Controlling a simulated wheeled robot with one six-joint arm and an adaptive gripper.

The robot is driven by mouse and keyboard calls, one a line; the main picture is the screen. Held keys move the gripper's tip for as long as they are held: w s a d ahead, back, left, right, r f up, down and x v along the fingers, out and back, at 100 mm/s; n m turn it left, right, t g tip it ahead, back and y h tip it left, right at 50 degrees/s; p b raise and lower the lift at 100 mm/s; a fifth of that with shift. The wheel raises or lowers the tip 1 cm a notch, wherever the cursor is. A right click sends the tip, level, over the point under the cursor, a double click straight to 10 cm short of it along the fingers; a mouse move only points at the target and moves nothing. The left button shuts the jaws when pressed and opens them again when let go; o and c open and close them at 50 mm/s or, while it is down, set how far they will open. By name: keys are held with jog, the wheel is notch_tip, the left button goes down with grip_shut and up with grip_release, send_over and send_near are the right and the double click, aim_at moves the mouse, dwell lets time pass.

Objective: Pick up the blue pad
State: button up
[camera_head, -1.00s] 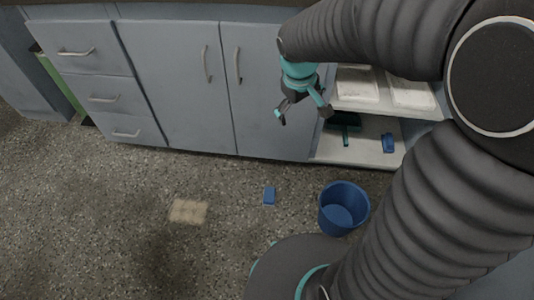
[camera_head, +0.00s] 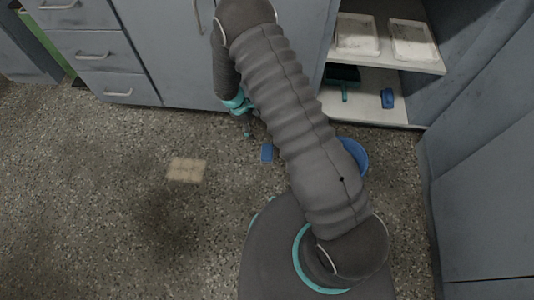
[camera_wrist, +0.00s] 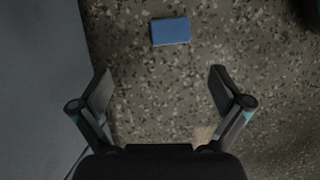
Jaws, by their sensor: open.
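The blue pad (camera_head: 267,153) lies flat on the speckled floor, left of the blue bucket. In the wrist view the blue pad (camera_wrist: 170,31) shows whole near the top, beyond my fingertips and a little right of centre. My gripper (camera_head: 247,128) hangs above the floor, close to the pad in the head view and partly hidden by my arm. In the wrist view my gripper (camera_wrist: 159,88) has its two fingers spread wide with nothing between them. It is apart from the pad.
A blue bucket (camera_head: 355,156) stands right of the pad, partly behind my arm. A tan patch (camera_head: 186,170) lies on the floor to the left. Grey cabinets (camera_head: 165,60) line the back. An open shelf (camera_head: 380,108) holds a blue item (camera_head: 387,98) and a green tool (camera_head: 344,84).

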jog(key=n, duration=0.1)
send_near(267, 151)
jog(key=x, duration=0.4)
jog(key=shift+w+f, duration=0.1)
jog(key=shift+f, duration=0.15)
jog(key=shift+x, duration=2.95)
jog(key=shift+s, duration=0.2)
jog(key=c, duration=1)
